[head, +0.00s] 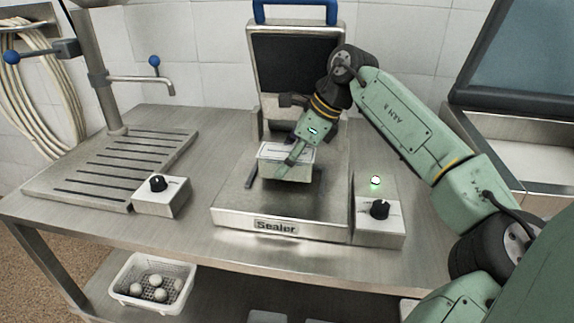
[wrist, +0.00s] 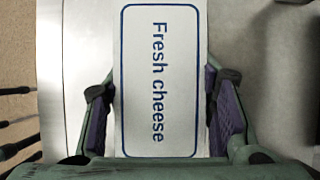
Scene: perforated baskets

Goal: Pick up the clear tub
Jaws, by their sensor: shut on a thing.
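The clear tub (head: 273,163) is a small box-shaped container with a pale top, over the metal plate of the sealer (head: 275,227). In the wrist view its white label (wrist: 160,90) reads "Fresh cheese". My gripper (head: 292,160) reaches down onto the tub from the upper right in the head view. In the wrist view my gripper's two purple-padded fingers (wrist: 162,118) are on either side of the tub, shut on it. I cannot tell whether the tub's underside touches the plate. The gripper hides part of the tub's right side in the head view.
The sealer's upright lid with a blue handle (head: 297,14) stands open behind the tub. A control box with a black knob (head: 379,210) is at right. A slotted drain board (head: 110,170) and tap (head: 142,80) are at left. A white basket (head: 122,293) holds several pale balls below.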

